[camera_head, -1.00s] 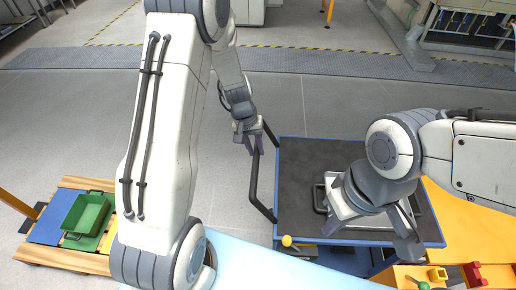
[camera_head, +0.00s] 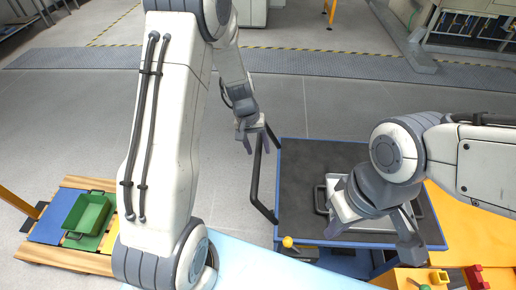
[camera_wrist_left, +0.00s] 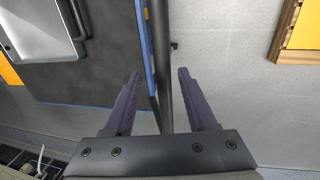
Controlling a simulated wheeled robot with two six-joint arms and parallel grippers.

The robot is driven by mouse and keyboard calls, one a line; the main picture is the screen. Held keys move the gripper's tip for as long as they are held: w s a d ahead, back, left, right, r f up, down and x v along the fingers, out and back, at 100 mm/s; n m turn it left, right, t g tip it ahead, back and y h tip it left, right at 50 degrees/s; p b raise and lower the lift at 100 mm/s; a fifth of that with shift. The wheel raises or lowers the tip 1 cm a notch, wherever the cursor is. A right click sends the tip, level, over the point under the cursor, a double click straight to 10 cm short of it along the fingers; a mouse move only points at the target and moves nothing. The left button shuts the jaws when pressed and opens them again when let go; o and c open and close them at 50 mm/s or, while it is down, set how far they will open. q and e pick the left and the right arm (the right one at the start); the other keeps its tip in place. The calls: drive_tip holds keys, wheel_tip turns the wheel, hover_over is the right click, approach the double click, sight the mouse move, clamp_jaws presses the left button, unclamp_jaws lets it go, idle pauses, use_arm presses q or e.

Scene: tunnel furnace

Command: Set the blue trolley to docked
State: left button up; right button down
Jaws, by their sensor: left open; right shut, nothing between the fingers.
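The blue trolley (camera_head: 277,185) has a blue-rimmed dark top and a black push handle (camera_head: 255,183) on its left side. Its blue edge and the handle bar (camera_wrist_left: 162,65) also show in the left wrist view. My left gripper (camera_head: 254,142) is at the far end of the handle. It is open (camera_wrist_left: 158,88), with the bar running between its two fingers and no clear grip on it. My right gripper (camera_head: 411,250) is shut and empty over the trolley's near right part. Its arm hides some of the trolley top.
A metal tray (camera_head: 428,215) with black handles lies on the trolley top. A yellow table (camera_head: 470,225) is on the right, and a light-blue surface (camera_head: 255,265) is in front. A green bin (camera_head: 88,214) stands on a wooden pallet at left. Grey floor beyond the trolley is open.

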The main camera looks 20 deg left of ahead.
use_arm(q)
wheel_tip(320, 180, up, 9)
drive_tip(key=a, duration=0.1)
drive_tip(key=shift+s+a+r+b, duration=0.15)
drive_tip(key=shift+s+a+b, duration=0.15)
drive_tip(key=shift+a, duration=0.1)
